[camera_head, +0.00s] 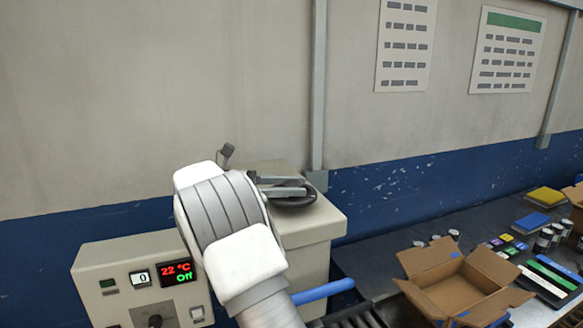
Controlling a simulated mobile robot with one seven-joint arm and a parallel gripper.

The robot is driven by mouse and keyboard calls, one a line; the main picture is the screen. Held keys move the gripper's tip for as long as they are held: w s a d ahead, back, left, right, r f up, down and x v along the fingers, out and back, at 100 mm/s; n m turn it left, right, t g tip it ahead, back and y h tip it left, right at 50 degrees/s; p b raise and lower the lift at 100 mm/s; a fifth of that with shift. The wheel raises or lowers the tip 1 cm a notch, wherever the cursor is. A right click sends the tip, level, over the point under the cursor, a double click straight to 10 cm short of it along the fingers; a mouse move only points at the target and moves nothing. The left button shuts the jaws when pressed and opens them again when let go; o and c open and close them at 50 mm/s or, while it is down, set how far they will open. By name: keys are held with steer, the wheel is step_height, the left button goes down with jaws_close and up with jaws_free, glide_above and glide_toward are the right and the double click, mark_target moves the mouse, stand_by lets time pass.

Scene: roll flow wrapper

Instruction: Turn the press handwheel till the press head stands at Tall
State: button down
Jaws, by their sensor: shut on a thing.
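The dark round handwheel (293,201) lies on top of the beige machine housing (315,228), just right of my white arm. My gripper (300,187) reaches over it from the left, with its grey fingers shut on the handwheel's rim. My wrist hides the left part of the wheel and much of the housing's front. The press head and any height mark reading Tall cannot be made out in this view.
A control box (130,255) with a lit red and green display (176,274) stands left of my arm. A blue bar (322,291) and rollers lie at the lower middle. An open cardboard box (410,262) and several small items are on the dark bench at right.

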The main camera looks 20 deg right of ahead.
mark_target(294, 184)
steer(key=shift+m+g+y+p, duration=0.6)
steer(key=shift+m+g+p, duration=0.3)
steer(key=shift+g+p, duration=0.3)
steer(key=shift+f+m+g+y+p, duration=0.15)
steer(key=shift+m+g+y, duration=0.3)
steer(key=shift+g, duration=0.2)
steer(key=shift+f+m+g+y+p, duration=0.1)
steer(key=shift+m+g+y+p, duration=0.05)
steer(key=shift+m+g+y, duration=0.4)
steer(key=c, duration=0.5)
jaws_free()
steer(key=shift+s, duration=0.1)
steer(key=shift+c, duration=0.2)
steer(key=shift+d+r, duration=0.1)
steer(key=shift+r, duration=0.15)
steer(key=shift+r, duration=0.35)
step_height(294, 184, up, 3)
steer(key=shift+s+d+r, duration=0.1)
steer(key=shift+r, duration=0.05)
steer(key=s+d+r+b, duration=0.3)
steer(key=s+d+r, duration=0.3)
steer(key=s+d, duration=0.1)
steer(key=shift+s+d+r, duration=0.3)
steer(key=shift+d+r, duration=0.05)
steer(key=shift+d, duration=0.35)
